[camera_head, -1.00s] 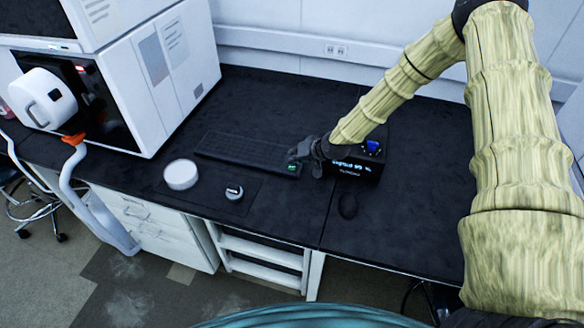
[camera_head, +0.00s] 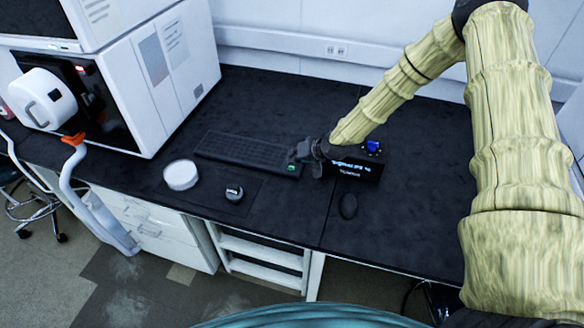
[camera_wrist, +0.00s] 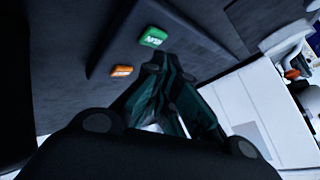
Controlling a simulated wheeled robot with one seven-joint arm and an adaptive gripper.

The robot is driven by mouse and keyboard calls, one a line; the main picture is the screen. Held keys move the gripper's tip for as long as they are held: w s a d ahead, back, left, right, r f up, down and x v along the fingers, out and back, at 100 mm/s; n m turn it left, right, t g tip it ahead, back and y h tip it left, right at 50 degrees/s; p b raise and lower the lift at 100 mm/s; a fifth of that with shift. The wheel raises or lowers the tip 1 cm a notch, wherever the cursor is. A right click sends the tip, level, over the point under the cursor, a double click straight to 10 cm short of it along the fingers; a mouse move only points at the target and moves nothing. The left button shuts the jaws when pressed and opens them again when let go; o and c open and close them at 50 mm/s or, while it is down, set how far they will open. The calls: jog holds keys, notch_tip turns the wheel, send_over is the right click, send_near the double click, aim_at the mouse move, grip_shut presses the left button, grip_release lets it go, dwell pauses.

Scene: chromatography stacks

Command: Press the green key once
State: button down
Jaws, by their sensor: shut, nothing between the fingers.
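The green key (camera_head: 291,167) is at the right end of the black keyboard (camera_head: 240,148) in the head view. In the wrist view the green key (camera_wrist: 153,37) is a raised block with pale lettering, and a smaller orange key (camera_wrist: 122,71) lies to its lower left. My gripper (camera_head: 296,156) is shut and empty, right by the green key. In the wrist view its fingertips (camera_wrist: 165,62) appear just below the green key in the picture. I cannot tell whether they touch it.
A black box with a lit display (camera_head: 355,169) and a blue part on top stands close right of my gripper. A mouse (camera_head: 348,206) lies in front of it. A white round dish (camera_head: 181,175) and a small dark round item (camera_head: 234,192) stand left. A large white instrument (camera_head: 150,85) fills the back left.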

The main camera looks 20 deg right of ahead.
aim_at(294, 166)
jog(key=shift+f, duration=0.15)
jog(key=shift+f+b, duration=0.25)
jog(key=shift+b, duration=0.1)
jog(key=shift+f+b, duration=0.35)
dwell(0.7)
jog(key=shift+r, duration=0.1)
dwell(0.4)
jog(key=shift+r+p, duration=0.35)
jog(key=shift+r, duration=0.35)
jog(key=shift+r+p, duration=1.3)
jog(key=shift+r, duration=1.25)
